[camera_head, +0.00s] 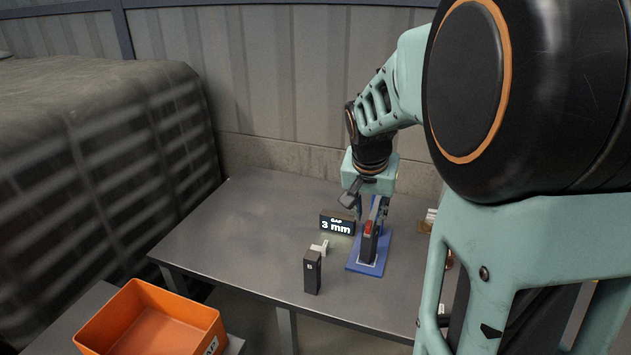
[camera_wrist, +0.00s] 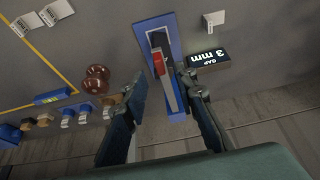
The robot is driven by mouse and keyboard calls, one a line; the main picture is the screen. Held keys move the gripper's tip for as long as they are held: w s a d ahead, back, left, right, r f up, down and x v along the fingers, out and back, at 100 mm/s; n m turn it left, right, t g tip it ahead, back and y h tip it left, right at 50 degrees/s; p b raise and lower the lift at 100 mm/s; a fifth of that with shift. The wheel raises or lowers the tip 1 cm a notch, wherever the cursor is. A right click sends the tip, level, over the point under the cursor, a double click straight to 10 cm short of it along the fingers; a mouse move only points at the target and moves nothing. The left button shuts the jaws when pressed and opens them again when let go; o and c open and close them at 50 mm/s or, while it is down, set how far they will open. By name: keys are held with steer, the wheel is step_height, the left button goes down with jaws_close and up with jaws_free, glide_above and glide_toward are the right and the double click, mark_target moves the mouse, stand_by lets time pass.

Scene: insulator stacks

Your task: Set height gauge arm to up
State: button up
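What looks like the height gauge stands on a blue base plate (camera_head: 378,262), which also shows in the wrist view (camera_wrist: 176,40). It has a dark upright body (camera_head: 367,248), a red part (camera_wrist: 158,64) and a pale grey bar (camera_wrist: 169,96), probably its arm. In the head view the bar rises from the body toward my gripper (camera_head: 371,209). In the wrist view my gripper (camera_wrist: 162,82) is open, with one finger on each side of the bar. I cannot tell whether either finger touches it.
A display (camera_head: 337,225) reading "GAP 3 mm" stands left of the gauge. A dark block (camera_head: 312,272) and a small white piece (camera_head: 320,247) stand nearer the front. Brown insulators (camera_wrist: 96,78) are across the gauge from the display. An orange bin (camera_head: 150,318) is at lower left.

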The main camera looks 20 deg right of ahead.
mark_target(369, 223)
steer(key=shift+x, duration=1.95)
jaws_close()
